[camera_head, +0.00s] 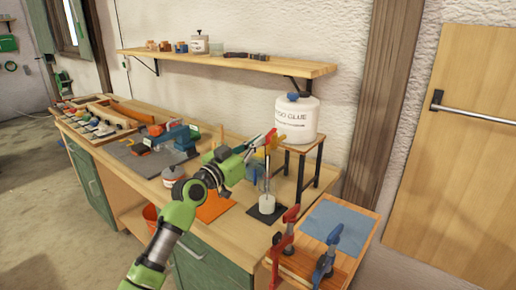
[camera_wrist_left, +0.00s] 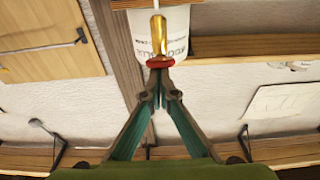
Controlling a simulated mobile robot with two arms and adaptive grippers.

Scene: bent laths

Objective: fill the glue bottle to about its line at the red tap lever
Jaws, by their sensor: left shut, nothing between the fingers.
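The white glue tank (camera_head: 296,120) with a blue cap stands on a small raised stand. Its brass tap (camera_wrist_left: 158,32) and red tap lever (camera_wrist_left: 160,61) show in the wrist view, where the picture is upside down. My left gripper (camera_wrist_left: 160,78) is shut and empty, its fingertips right at the red lever; I cannot tell if they touch it. In the head view my left gripper (camera_head: 262,139) is beside the tap. The small whitish glue bottle (camera_head: 266,204) stands upright on a dark pad below the tap. Its line and level are too small to read. My right gripper is out of view.
Red and blue clamps (camera_head: 325,265) stand at the front right by a blue-grey sheet (camera_head: 338,224). A wall shelf (camera_head: 225,62) runs above the bench.

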